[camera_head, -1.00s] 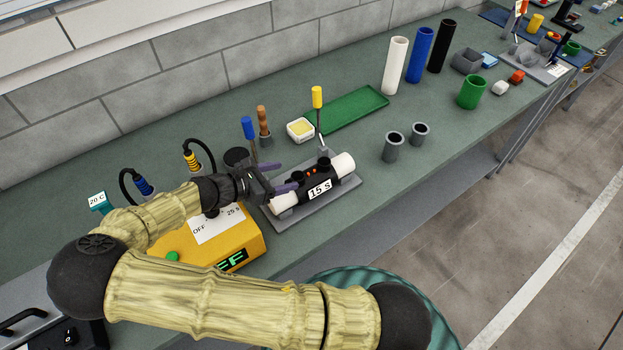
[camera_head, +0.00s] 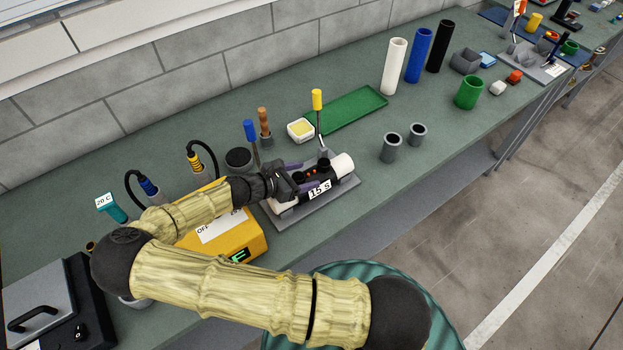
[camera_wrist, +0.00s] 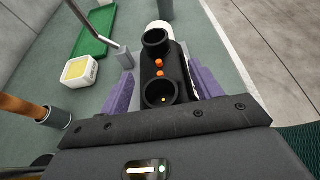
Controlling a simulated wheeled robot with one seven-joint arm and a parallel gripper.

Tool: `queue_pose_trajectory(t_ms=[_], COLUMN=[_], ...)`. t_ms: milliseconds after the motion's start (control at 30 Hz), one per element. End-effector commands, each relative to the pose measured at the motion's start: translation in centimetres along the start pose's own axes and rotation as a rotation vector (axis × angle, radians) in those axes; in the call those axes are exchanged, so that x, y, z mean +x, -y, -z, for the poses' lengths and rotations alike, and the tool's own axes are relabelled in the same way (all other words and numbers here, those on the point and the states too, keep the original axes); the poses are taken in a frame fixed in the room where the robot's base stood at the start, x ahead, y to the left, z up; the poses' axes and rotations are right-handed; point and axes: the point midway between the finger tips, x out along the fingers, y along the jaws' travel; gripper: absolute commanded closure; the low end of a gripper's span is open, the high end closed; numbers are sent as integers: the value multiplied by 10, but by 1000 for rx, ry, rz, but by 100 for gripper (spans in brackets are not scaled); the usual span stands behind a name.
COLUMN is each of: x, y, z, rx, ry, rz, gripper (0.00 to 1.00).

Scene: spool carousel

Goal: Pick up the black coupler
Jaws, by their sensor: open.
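The black coupler (camera_head: 311,180) lies on a white pipe (camera_head: 343,164) in a grey holder (camera_head: 303,209), with a "15 S" label on its front side. In the wrist view the coupler (camera_wrist: 162,67) shows two round black sockets with two orange buttons between them. My gripper (camera_head: 303,176) is open at the coupler's left part. In the wrist view its purple fingers stand one on each side of the coupler, with a finger (camera_wrist: 204,83) on the right. I cannot tell whether they touch it. The coupler's lower end is hidden behind the gripper body.
A yellow-handled tool (camera_head: 317,101) stands upright just behind the holder. A blue-handled tool (camera_head: 250,131), a brown-handled tool (camera_head: 263,121) and a white tub (camera_head: 300,130) are close behind. A yellow box (camera_head: 234,236) lies left, under my arm. Grey cups (camera_head: 391,147) stand to the right.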

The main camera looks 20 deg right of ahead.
Motion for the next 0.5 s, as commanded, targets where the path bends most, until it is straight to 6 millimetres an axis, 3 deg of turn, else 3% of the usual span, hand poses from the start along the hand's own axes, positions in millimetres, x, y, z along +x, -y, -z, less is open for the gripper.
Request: queue_pose_trajectory(t_ms=[133, 500], x=[11, 12], y=[0, 0], z=[-1, 0], rx=[0, 0], ry=[0, -1], rz=[0, 0], gripper=[36, 36])
